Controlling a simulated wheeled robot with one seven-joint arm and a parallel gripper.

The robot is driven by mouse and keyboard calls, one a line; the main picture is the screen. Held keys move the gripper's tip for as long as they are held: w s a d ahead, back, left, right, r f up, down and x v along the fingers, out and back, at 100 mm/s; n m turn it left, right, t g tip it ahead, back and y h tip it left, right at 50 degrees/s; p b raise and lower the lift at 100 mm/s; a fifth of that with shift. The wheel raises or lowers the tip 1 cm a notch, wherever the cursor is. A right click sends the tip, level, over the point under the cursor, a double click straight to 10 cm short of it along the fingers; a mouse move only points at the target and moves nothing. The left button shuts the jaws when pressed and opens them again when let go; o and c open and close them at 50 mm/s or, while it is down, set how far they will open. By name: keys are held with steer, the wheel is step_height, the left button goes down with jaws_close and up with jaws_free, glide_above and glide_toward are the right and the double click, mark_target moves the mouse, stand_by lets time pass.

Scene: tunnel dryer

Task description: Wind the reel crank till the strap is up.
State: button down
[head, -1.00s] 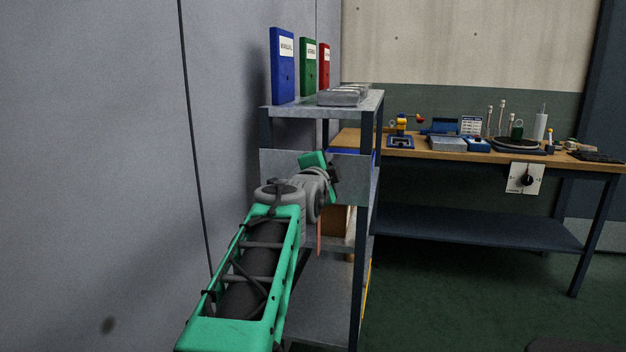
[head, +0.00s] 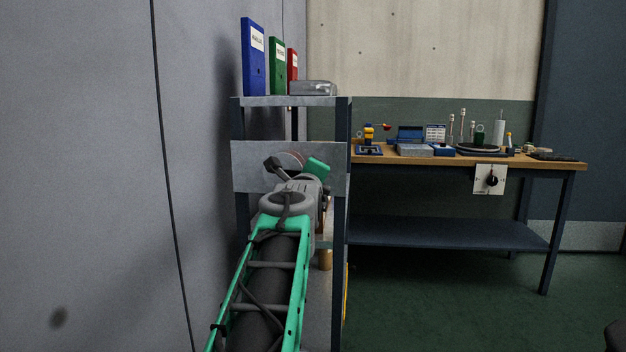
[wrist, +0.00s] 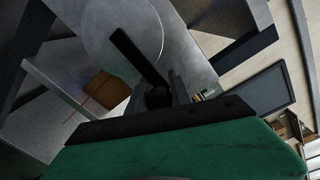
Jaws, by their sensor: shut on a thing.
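The reel (head: 291,158) is on a grey panel (head: 250,172) across the shelf rack, partly hidden behind my wrist in the head view. In the wrist view its pale round disc (wrist: 140,22) fills the top, with the dark crank arm (wrist: 135,52) running across it down to the right. My gripper (wrist: 160,92) is shut on the crank's dark handle at the arm's lower end.
The rack's top shelf (head: 270,101) holds blue (head: 253,60), green (head: 277,66) and red (head: 292,64) binders and a grey case (head: 313,88). A grey wall (head: 80,150) stands close on the left.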

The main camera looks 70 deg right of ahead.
steer(key=shift+w+r, duration=0.1)
steer(key=shift+w, duration=0.05)
stand_by(0.4)
steer(key=c, duration=1.4)
jaws_free()
steer(key=shift+c, duration=0.2)
steer(key=shift+o, duration=1.4)
steer(key=shift+m, duration=0.3)
steer(key=v, duration=0.7)
steer(key=shift+a+p, duration=0.35)
steer(key=shift+a, duration=0.05)
